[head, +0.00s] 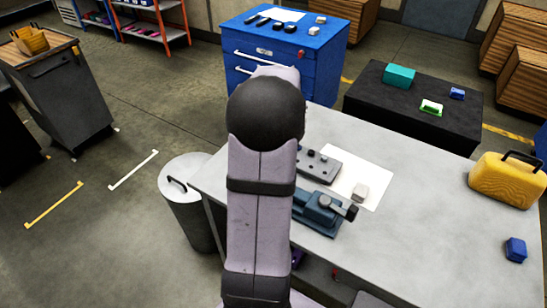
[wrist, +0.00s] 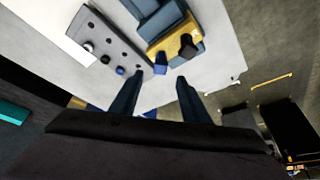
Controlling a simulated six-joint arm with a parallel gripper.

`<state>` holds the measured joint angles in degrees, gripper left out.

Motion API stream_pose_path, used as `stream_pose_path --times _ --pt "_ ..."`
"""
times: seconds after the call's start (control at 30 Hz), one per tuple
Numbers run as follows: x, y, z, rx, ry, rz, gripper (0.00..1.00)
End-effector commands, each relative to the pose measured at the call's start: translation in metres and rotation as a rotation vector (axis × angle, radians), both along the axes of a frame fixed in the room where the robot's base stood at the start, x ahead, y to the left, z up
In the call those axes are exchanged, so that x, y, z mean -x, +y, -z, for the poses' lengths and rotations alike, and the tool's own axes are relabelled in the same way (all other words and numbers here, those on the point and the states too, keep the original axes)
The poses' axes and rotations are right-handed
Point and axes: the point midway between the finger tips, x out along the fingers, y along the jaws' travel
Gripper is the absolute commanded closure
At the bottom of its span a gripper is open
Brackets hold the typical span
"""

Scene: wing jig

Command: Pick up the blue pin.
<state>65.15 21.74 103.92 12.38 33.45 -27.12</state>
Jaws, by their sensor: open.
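In the wrist view the grey plate (wrist: 112,40) has a row of holes and knobs. A small blue round piece (wrist: 120,70) shows at its lower edge; it may be the blue pin, but I cannot tell. Another small blue piece (wrist: 161,66) lies right of the plate, just beyond the gap between my fingertips. My gripper (wrist: 158,80) is open, with two dark fingers apart and nothing visible between them. In the head view the plate (head: 320,168) stands on the table, and my arm hides my gripper.
A blue-grey vise (head: 318,212) stands in front of the plate; a yellow part (wrist: 170,46) shows on it in the wrist view. A pale block (head: 360,192) sits on a white sheet (head: 374,176). A yellow case (head: 505,182) and blue box (head: 515,249) stand right. The table's middle right is clear.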

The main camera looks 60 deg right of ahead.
Motion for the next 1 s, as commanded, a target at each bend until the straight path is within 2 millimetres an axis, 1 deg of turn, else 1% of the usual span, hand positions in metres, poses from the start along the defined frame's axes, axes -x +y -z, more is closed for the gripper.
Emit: stream_pose_path --times 0.13,0.33,0.53,0.63,1.0 --pt "-0.002 -0.001 0.005 -0.002 0.001 -0.001 0.58" --pt "-0.006 -0.005 0.018 -0.001 0.000 0.000 0.58" --pt "-0.007 -0.005 0.020 0.000 0.000 -0.001 0.58" --pt "-0.008 -0.007 0.025 -0.002 0.000 -0.002 0.58" --pt "-0.016 -0.017 0.060 -0.002 0.001 -0.001 0.58"
